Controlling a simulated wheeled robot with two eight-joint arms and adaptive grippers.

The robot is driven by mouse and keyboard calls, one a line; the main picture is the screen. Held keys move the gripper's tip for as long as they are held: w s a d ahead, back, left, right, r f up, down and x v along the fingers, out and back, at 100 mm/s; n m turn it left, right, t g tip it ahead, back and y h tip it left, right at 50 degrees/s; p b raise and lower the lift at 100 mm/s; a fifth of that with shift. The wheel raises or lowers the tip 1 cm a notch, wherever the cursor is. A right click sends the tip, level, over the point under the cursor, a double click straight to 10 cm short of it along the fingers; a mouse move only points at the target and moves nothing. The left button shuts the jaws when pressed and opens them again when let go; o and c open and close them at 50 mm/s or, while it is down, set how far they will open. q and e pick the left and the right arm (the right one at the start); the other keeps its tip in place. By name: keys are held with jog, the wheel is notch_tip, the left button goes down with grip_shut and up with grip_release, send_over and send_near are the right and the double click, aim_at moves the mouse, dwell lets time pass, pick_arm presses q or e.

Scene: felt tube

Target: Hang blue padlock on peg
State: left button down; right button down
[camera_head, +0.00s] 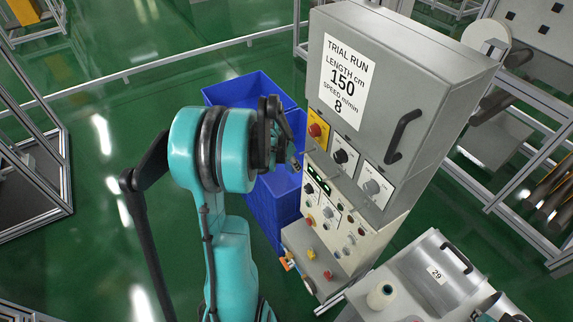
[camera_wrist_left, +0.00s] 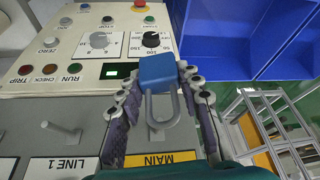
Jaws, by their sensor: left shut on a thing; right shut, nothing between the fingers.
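The blue padlock (camera_wrist_left: 157,70) sits between the two fingers of my left gripper (camera_wrist_left: 160,73), which is shut on it. In the left wrist view its grey shackle points to the bottom of the picture, over the yellow MAIN label (camera_wrist_left: 160,158). In the head view my left gripper (camera_head: 272,135) is just left of the grey control cabinet (camera_head: 440,85), near its row of switches.
Blue bins (camera_head: 270,205) stand left of and behind the cabinet. The cabinet's lower panel (camera_wrist_left: 75,75) carries knobs and buttons. A grey machine housing (camera_head: 430,270) with a spool (camera_head: 382,296) stands at the lower right. Green floor lies open on the left.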

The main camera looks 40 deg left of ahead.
pick_arm(q)
jog(key=shift+w+d+f+b, duration=0.15)
jog(key=shift+w+d+f, duration=0.1)
jog(key=shift+w, duration=0.7)
jog(key=shift+w+d+f+b, duration=0.15)
jog(key=shift+w+d, duration=0.15)
jog(key=shift+w, duration=0.6)
jog(key=shift+w+d+f+b, duration=0.15)
jog(key=shift+w+d+f, duration=0.1)
jog(key=shift+w, duration=0.7)
jog(key=c, duration=1)
grip_release()
jog(key=shift+o, duration=0.2)
jog(key=shift+r, duration=0.15)
jog(key=v, duration=1.2)
jog(key=shift+s, duration=0.1)
